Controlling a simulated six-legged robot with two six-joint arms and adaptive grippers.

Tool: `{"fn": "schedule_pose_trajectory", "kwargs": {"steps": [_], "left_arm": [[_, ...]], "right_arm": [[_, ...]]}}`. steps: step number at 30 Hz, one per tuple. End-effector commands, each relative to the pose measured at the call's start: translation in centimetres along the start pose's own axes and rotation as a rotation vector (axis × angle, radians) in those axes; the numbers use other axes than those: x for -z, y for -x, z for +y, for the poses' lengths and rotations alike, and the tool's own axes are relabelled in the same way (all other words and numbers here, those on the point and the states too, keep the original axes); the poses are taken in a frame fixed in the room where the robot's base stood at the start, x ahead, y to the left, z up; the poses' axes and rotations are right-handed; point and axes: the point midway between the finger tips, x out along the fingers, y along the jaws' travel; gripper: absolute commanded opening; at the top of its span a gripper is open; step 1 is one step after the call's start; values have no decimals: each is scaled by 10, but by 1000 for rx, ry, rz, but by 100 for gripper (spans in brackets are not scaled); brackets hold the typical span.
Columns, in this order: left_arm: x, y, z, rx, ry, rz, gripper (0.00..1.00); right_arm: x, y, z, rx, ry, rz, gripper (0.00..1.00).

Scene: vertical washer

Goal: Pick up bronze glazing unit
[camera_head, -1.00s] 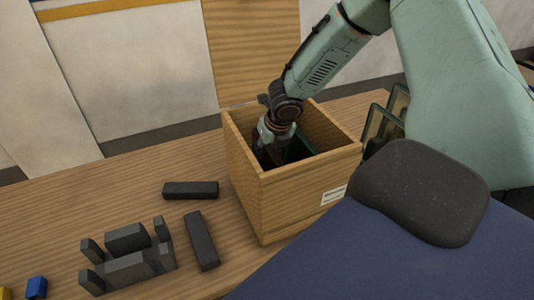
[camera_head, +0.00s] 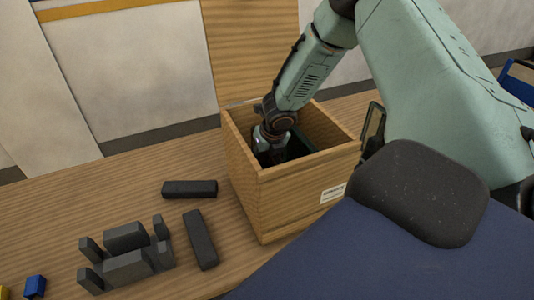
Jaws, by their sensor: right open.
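My right gripper (camera_head: 270,154) reaches down into the open wooden box (camera_head: 300,195) on the table. It is open, and its fingertips are partly hidden behind the box's front wall. A dark flat panel (camera_head: 303,143) is inside the box to the right of the gripper; I cannot tell whether they touch. A framed glass panel (camera_head: 374,125) stands upright behind the box's right side, partly hidden by my arm. I cannot tell which panel, if either, is the bronze glazing unit. My left gripper is out of view.
The box's lid (camera_head: 252,50) stands open at the back. Two dark bars (camera_head: 190,189) (camera_head: 200,240) and a dark slotted holder (camera_head: 125,262) lie left of the box. A blue block (camera_head: 36,286) is at the lower left. The table's left part is mostly clear.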

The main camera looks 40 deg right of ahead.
Motion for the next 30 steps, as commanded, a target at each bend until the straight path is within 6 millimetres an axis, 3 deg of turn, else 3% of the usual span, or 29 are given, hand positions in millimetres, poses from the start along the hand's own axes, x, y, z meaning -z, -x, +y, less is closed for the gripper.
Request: {"fn": "schedule_pose_trajectory", "kwargs": {"steps": [13, 30], "left_arm": [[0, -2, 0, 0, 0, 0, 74], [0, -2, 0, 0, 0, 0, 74]], "right_arm": [[1, -3, 0, 0, 0, 0, 45], [1, -3, 0, 0, 0, 0, 0]]}}
